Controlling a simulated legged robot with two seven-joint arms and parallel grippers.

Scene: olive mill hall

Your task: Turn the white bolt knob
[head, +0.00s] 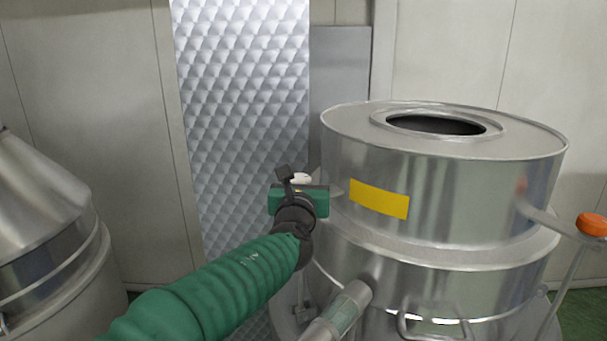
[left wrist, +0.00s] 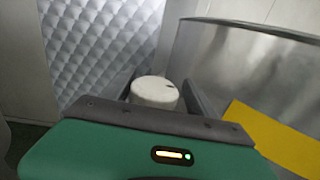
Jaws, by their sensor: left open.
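The white bolt knob (head: 301,178) shows as a small pale shape just past my left gripper, beside the steel vessel's left wall. In the left wrist view the knob (left wrist: 155,92) is a round, flat-topped white cap with a small dark mark near its edge. My left gripper (head: 305,180) is open, and it also shows in the left wrist view (left wrist: 158,95), with one dark finger on each side of the knob. The gripper body hides the knob's lower part. I cannot tell whether the fingers touch it. My right gripper is not in view.
The steel vessel (head: 460,205) with a yellow label (head: 379,199) fills the right side. An orange knob (head: 592,225) sits on a bar at far right. A quilted metal panel (head: 240,100) stands behind. Another steel vessel (head: 45,225) is at left.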

